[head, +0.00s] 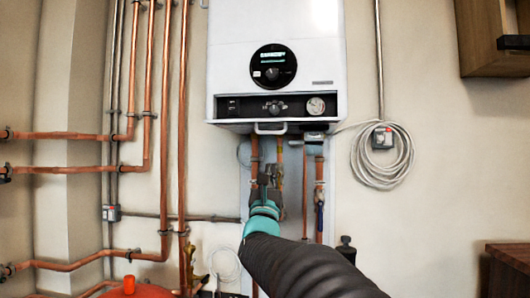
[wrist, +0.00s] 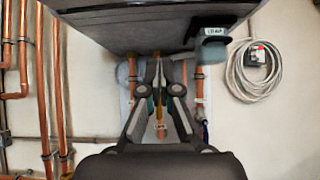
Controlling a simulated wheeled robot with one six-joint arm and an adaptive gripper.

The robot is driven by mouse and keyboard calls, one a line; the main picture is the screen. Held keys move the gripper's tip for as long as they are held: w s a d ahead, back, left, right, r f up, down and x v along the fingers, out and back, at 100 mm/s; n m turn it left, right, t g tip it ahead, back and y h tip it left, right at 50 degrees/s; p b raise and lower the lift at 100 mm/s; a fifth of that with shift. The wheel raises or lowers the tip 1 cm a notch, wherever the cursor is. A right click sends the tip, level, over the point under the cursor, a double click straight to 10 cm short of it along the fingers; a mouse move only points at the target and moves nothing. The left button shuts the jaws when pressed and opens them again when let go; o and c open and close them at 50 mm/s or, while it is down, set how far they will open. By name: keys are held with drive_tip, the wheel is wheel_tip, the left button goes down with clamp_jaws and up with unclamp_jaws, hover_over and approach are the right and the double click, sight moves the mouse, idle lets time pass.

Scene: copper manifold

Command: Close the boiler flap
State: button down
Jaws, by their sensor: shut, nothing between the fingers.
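The white boiler (head: 275,45) hangs on the wall in the head view. Its dark control recess (head: 245,106) is exposed, with knobs and a gauge. The flap (head: 228,123) shows as a thin light strip along the recess's lower edge, apparently folded down, with a loop handle (head: 270,128) at its middle. My gripper (head: 271,170) is shut and empty below the handle, in front of the pipes. In the wrist view my gripper (wrist: 158,62) points up toward a dark surface (wrist: 140,32) that spans the top. Whether that is the flap or the boiler's underside is unclear.
Copper pipes (head: 182,120) run up the wall at the left. Pipes with valves (head: 319,190) stand close behind my gripper. A coiled cable (head: 383,165) hangs at the right. A wooden cabinet (head: 490,45) is at the upper right. A red vessel (head: 135,291) is low left.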

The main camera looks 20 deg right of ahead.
drive_tip(key=w+d+r+p, duration=0.2)
drive_tip(key=w+r+p, duration=0.1)
drive_tip(key=r, duration=0.5)
drive_tip(key=shift+r, duration=0.15)
idle(0.5)
drive_tip(key=shift+r, duration=0.1)
drive_tip(key=shift+s+r+g+p, duration=0.1)
drive_tip(key=shift+r+g+p, duration=0.05)
drive_tip(key=shift+g+p, duration=0.2)
